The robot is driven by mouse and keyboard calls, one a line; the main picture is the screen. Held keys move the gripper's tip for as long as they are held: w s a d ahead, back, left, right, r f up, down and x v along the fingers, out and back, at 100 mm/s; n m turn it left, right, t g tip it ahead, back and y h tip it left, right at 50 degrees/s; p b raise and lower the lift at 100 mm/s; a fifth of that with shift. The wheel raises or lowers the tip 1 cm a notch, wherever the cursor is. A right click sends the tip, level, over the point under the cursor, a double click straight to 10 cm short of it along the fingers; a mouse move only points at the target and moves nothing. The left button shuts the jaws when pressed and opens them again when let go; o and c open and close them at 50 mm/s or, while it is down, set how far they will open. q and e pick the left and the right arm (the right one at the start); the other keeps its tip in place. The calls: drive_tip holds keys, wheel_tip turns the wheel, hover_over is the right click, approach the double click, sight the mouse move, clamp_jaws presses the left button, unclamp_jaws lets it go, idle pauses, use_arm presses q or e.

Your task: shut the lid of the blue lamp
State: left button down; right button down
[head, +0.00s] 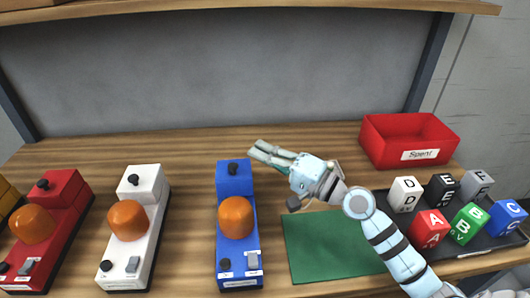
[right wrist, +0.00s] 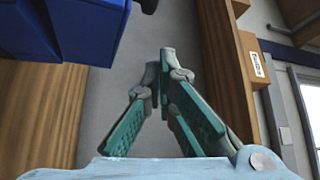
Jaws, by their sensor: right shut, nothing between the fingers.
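The blue lamp (head: 224,247) stands on the table in the middle of the head view, with an orange dome, a grey switch and a black knob at its front. At its back is a raised blue box with a black knob on top (head: 234,181); I cannot tell clearly whether its lid is fully down. My right gripper (head: 257,150) is shut and empty, just behind and right of this box, apart from it. In the right wrist view its fingertips (right wrist: 166,58) meet, and part of the blue lamp (right wrist: 88,30) shows at the upper left. My left gripper is not in view.
A white lamp (head: 148,221) and a red lamp (head: 70,222) stand left. A green mat (head: 310,250) lies right of the blue lamp. A red bin (head: 385,150) labelled Spent and a dark tray (head: 462,242) with several lettered cubes are at the right. A shelf (head: 240,8) is above.

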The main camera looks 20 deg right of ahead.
drive_tip(key=shift+s+a+f+b, duration=0.2)
drive_tip(key=shift+s+f+b, duration=0.2)
drive_tip(key=shift+s, duration=0.45)
wheel_tip(320, 180, up, 10)
idle(0.4)
idle(0.5)
